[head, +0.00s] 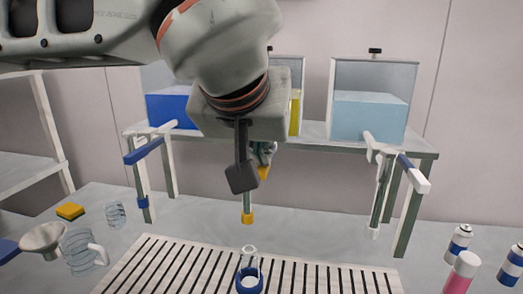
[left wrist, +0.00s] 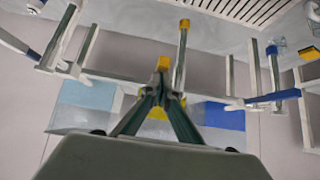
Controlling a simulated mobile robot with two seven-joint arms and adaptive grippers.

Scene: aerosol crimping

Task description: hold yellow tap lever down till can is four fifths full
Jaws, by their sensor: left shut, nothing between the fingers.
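The yellow tap's nozzle (head: 247,217) hangs in front of the shelf, with a yellow end. It also shows in the left wrist view (left wrist: 184,24). The yellow lever (left wrist: 163,63) shows at the tips of my left gripper (left wrist: 161,88), which is shut and empty; I cannot tell whether they touch. In the head view my left gripper (head: 242,178) points down and partly hides the tap. A small clear can (head: 250,262) with a blue ring at its base stands on the slatted grate, below the nozzle. Its fill level is too small to tell. My right gripper is out of view.
A blue tank (head: 170,108), a yellow tank (head: 295,112) and a light blue tank (head: 369,115) stand on the shelf. A blue lever (head: 143,152) is on the left. A jug (head: 82,250), funnel (head: 42,238) and sponge (head: 70,211) lie left; striped cans (head: 459,241) stand right.

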